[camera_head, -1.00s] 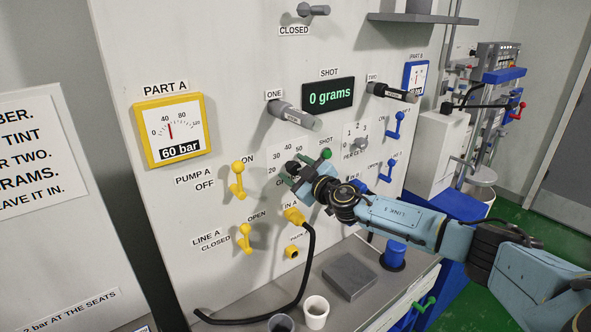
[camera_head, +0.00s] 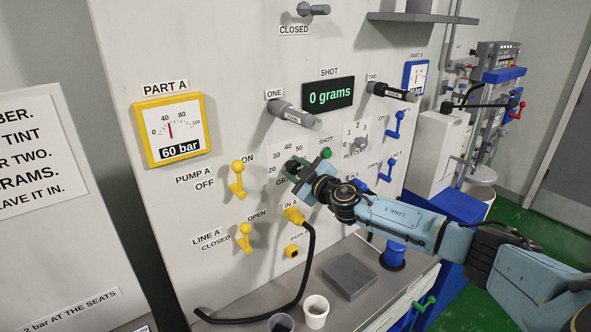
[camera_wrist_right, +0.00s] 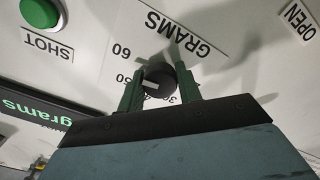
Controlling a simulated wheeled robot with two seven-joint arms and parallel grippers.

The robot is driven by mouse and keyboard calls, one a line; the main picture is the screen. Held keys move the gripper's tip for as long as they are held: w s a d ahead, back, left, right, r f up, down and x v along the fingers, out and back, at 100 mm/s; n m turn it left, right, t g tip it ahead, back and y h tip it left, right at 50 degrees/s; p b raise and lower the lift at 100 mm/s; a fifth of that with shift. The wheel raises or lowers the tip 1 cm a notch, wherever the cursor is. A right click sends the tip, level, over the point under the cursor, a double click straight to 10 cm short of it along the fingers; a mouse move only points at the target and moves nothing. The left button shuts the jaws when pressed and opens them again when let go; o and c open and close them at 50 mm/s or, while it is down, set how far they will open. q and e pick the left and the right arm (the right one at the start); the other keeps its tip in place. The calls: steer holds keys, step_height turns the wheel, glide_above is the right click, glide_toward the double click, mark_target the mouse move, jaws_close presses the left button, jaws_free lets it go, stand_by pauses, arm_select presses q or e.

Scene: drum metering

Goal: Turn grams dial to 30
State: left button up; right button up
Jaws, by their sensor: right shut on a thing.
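The grams dial (camera_wrist_right: 158,78) is a small dark round knob with a white pointer mark, on the panel under the shot display. In the head view the dial (camera_head: 291,165) is partly behind my right gripper (camera_head: 300,171). In the right wrist view my right gripper (camera_wrist_right: 160,88) has one green finger on each side of the knob and is shut on it. The white mark faces left there, on the side of the printed 50; the exact reading is unclear. The 30 is partly hidden behind the knob and gripper. My left gripper is not in view.
The green shot button (camera_head: 326,154) sits just right of the dial. The shot display (camera_head: 329,95) reads 0 grams. The yellow pump A lever (camera_head: 238,181) is to the left. A black hose (camera_head: 308,262) hangs below, above a ledge with two cups and a grey block (camera_head: 349,276).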

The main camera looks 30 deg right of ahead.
steer(key=n, duration=0.6)
steer(key=n+p, duration=0.1)
steer(key=n, duration=0.5)
steer(key=shift+n, duration=0.3)
steer(key=n, duration=0.6)
steer(key=shift+p, duration=0.4)
steer(key=n, duration=0.6)
steer(key=shift+n+p, duration=0.3)
steer(key=shift+p, duration=0.1)
steer(key=o, duration=1)
